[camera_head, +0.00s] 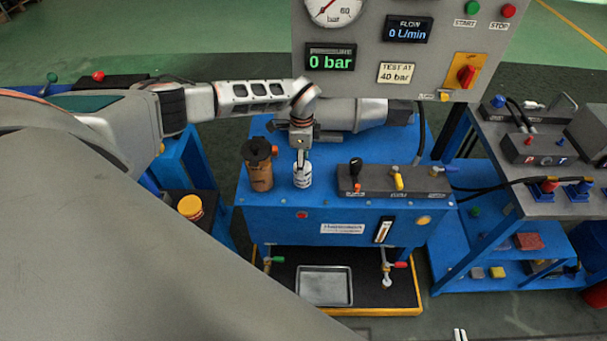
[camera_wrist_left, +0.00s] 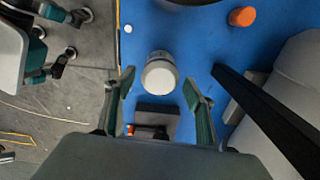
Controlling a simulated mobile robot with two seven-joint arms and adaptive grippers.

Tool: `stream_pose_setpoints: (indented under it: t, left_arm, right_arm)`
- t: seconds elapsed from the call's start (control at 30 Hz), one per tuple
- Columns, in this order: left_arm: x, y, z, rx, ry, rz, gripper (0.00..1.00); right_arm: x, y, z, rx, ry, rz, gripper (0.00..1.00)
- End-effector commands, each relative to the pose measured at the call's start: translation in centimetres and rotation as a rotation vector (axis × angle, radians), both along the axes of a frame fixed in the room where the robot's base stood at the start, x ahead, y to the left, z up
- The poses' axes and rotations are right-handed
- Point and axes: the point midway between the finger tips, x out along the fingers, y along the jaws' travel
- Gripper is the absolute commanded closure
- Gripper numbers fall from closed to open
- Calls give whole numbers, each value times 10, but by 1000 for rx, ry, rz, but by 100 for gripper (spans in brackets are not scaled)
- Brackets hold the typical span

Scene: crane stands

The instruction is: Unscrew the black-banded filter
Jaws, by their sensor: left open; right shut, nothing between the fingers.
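The filter is a small white canister (camera_head: 302,176) with dark marking, upright on top of the blue hydraulic unit. In the left wrist view the white filter (camera_wrist_left: 160,76) shows from above, with a grey band near its top. My left gripper (camera_head: 302,156) points down just above it. In the left wrist view the left gripper (camera_wrist_left: 158,84) is open, one finger on each side of the filter. The tips of my right gripper (camera_head: 460,335) show at the bottom edge, shut and empty, far from the filter.
A brown cylinder with a black cap (camera_head: 259,166) stands close left of the filter. A valve block with levers (camera_head: 394,181) stands to its right. A gauge panel (camera_head: 400,45) rises behind. A metal tray (camera_head: 325,286) lies below, and a blue cart (camera_head: 470,255) stands right.

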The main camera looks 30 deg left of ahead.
Motion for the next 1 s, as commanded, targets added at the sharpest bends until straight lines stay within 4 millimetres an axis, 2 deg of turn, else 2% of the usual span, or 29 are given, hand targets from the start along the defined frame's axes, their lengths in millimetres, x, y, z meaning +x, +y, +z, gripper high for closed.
stream_pose_setpoints:
  t: [0.2,0.47,0.7,1.0]
  left_arm:
    - [0,1,0,1,0,-242,46]
    - [1,1,0,2,-2,-383,46]
    - [1,1,0,2,-1,-669,46]
    - [1,1,0,1,-1,-845,46]
  right_arm:
    - [0,0,0,0,0,0,100]
    - [0,0,0,0,0,0,100]
    - [0,0,0,0,0,0,100]
    - [0,0,0,0,0,0,100]
